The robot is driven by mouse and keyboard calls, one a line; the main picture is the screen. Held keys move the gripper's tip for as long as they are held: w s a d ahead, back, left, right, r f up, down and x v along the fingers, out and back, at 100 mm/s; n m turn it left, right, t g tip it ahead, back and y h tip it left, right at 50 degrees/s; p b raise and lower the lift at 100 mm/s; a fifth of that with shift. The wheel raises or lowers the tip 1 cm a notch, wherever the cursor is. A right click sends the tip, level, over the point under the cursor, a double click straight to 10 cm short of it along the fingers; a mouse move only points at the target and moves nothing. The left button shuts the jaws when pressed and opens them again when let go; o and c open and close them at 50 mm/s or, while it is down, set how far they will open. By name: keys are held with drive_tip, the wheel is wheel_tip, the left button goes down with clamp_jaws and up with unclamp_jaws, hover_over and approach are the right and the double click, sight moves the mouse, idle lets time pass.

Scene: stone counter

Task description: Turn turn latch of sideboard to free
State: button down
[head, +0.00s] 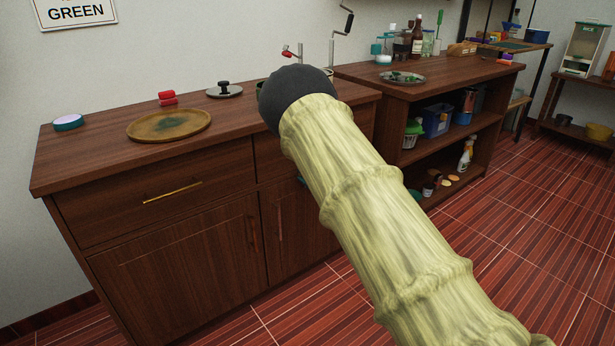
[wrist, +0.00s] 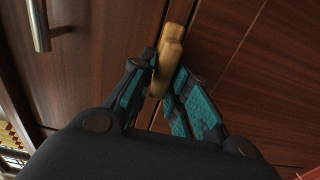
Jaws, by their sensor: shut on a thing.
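The turn latch (wrist: 170,55) is a tan, wood-coloured piece in the wrist view, on the dark brown front of the sideboard (wrist: 95,60), by the seam between two panels. My gripper (wrist: 164,84) has its teal-padded fingers on either side of the latch's near end and is shut on it. The latch looks roughly upright in this view, slightly tilted. In the head view the sideboard (head: 170,262) stands at the left, and my arm hides the latch and most of my gripper.
A bar handle (wrist: 38,25) is at the wrist view's upper left. In the head view, a drawer with a brass handle (head: 172,193) is above the doors. A round tray (head: 168,125) lies on top. An open shelf unit (head: 455,140) stands right, with clear tiled floor in front.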

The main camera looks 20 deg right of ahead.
drive_tip(key=shift+f, duration=0.1)
idle(0.3)
drive_tip(key=c, duration=1.4)
unclamp_jaws()
drive_tip(key=shift+c, duration=0.2)
drive_tip(key=v, duration=1.2)
